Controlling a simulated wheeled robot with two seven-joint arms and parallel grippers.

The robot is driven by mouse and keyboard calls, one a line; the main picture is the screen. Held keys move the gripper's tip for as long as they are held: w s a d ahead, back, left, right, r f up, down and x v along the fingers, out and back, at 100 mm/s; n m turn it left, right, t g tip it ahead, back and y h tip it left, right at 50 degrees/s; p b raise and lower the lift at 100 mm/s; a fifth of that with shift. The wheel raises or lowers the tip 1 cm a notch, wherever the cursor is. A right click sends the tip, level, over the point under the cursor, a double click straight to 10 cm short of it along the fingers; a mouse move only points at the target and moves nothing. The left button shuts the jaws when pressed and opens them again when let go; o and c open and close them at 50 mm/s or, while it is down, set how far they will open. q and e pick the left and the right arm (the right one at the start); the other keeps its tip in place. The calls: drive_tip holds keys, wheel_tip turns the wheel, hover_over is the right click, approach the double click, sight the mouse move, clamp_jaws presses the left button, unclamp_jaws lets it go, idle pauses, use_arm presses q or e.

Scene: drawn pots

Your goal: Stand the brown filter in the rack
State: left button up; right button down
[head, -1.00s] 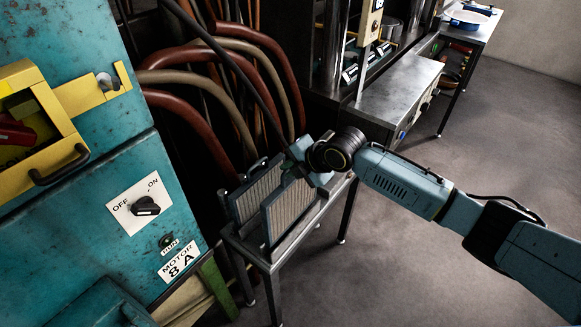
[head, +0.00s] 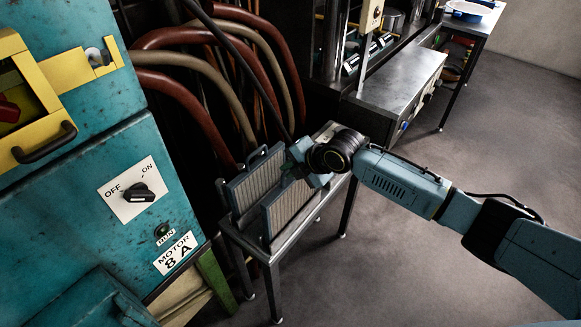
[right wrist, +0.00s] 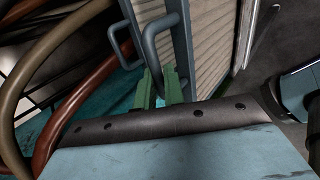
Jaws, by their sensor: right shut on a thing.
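The brown filter (head: 287,208), a tan pleated panel in a blue-grey frame, stands about upright over the metal rack (head: 304,228). I cannot tell whether its lower edge is seated. My right gripper (head: 292,172) is at its upper edge. In the right wrist view the green fingers (right wrist: 160,88) are shut on the filter's handle (right wrist: 150,45), and its pleated face (right wrist: 215,45) is to the right. A second similar filter (head: 256,184) stands behind it, to the left. My left gripper is not in view.
A teal cabinet (head: 105,165) with a yellow open box (head: 45,100) stands close on the left. Thick red and tan hoses (head: 190,95) hang behind the rack. A steel bench (head: 400,85) stands beyond. The floor at right is clear.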

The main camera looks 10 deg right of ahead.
sight(287, 179)
drive_tip(key=shift+f, duration=0.1)
idle(0.3)
drive_tip(key=shift+f+b, duration=0.95)
drive_tip(key=shift+f, duration=0.25)
drive_tip(key=shift+s+f, duration=0.15)
drive_tip(key=shift+f, duration=0.15)
drive_tip(key=c, duration=1.4)
unclamp_jaws()
drive_tip(key=v, duration=1.3)
drive_tip(key=shift+r, duration=0.35)
